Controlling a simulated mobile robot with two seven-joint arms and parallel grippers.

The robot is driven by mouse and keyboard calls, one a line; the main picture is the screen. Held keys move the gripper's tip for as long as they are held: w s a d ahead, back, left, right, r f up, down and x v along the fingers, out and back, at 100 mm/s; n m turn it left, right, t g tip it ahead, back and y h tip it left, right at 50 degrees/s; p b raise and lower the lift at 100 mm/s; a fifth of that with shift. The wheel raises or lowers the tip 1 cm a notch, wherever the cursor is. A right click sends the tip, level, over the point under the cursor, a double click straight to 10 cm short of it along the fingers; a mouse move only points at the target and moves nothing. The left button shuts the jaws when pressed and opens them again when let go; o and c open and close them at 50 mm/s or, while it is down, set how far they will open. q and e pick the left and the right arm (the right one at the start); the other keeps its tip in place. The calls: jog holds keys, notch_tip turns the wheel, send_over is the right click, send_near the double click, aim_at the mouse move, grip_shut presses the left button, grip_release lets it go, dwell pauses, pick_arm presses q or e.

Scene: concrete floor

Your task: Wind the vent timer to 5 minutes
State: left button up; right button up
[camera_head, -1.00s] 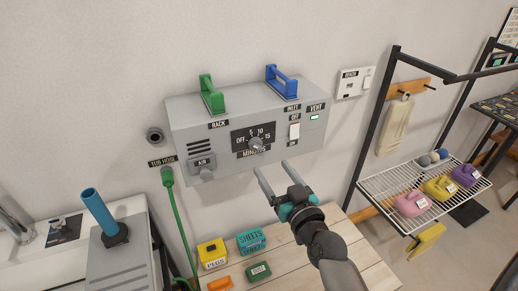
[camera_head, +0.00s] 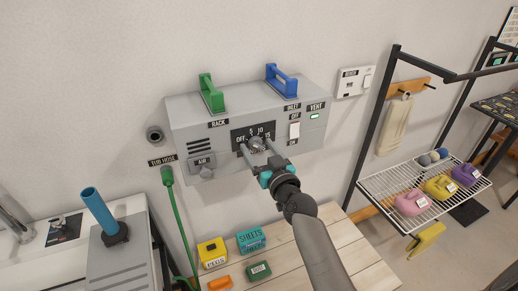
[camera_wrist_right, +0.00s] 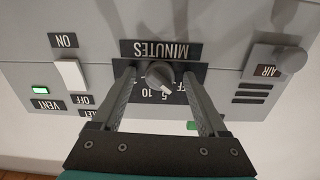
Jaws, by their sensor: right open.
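The vent timer is a grey knob (camera_head: 257,144) on a black dial plate marked MINUTES, on the front of a grey wall box (camera_head: 185,122). In the wrist view, which shows the panel upside down, the knob (camera_wrist_right: 157,74) has a pale pointer mark near the 5, on the side towards OFF; its exact setting is hard to read. My right gripper (camera_head: 257,146) is open at the dial. Its fingers stand on either side of the knob in the wrist view (camera_wrist_right: 158,80), with gaps showing. My left gripper is not in view.
A white vent switch (camera_head: 295,130) and lit green light (camera_head: 314,116) sit right of the dial. The AIR knob (camera_head: 207,172) is lower left. Green (camera_head: 212,98) and blue (camera_head: 281,82) handles stand on top. A wooden table (camera_head: 285,260) with small boxes is below.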

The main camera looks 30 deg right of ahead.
grip_shut()
dwell(0.5)
dwell(0.6)
dwell(1.1)
grip_release()
jog(key=s, duration=1.5)
jog(key=shift+a, duration=0.4)
jog(key=shift+s, duration=0.1)
